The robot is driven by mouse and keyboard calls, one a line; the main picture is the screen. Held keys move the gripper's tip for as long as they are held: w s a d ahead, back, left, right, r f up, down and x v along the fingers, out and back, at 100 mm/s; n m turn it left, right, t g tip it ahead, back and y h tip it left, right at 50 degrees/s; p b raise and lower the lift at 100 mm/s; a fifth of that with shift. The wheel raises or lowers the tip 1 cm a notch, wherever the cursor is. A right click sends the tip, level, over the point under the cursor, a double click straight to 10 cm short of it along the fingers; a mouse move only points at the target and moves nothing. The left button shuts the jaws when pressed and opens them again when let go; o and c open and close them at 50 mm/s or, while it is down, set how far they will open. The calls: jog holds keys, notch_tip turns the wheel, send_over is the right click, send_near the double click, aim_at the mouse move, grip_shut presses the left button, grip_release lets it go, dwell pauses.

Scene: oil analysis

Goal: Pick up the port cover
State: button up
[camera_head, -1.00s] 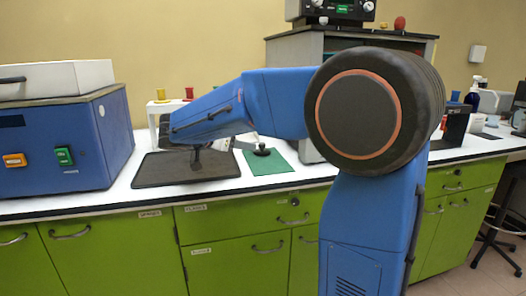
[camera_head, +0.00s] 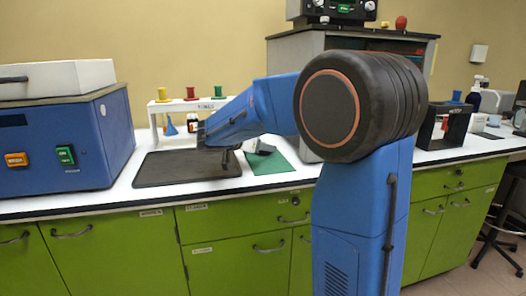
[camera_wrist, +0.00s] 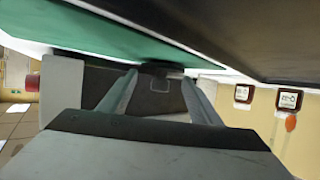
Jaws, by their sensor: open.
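The port cover, a small dark piece, shows in the wrist view (camera_wrist: 160,67) against the green mat (camera_wrist: 95,37), at the far end of my fingers. My gripper (camera_wrist: 160,76) is open, with one finger on each side of the dark piece in that view. I cannot tell whether either finger touches it. A grey and dark shape (camera_head: 262,148) at the mat's back edge is too small to separate into gripper and cover.
A dark tray (camera_head: 185,170) lies left of the green mat. A blue machine (camera_head: 65,140) is at left, a grey cabinet (camera_head: 285,60) behind my arm.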

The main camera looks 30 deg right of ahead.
jog(key=shift+w+d+f, duration=0.3)
jog(key=shift+d+f, duration=0.05)
jog(key=shift+d, duration=0.2)
grip_shut()
notch_tip(320, 180, up, 10)
jog(key=shift+f, duration=0.1)
dwell(0.3)
jog(key=shift+s+d, duration=0.1)
jog(key=shift+s, duration=0.05)
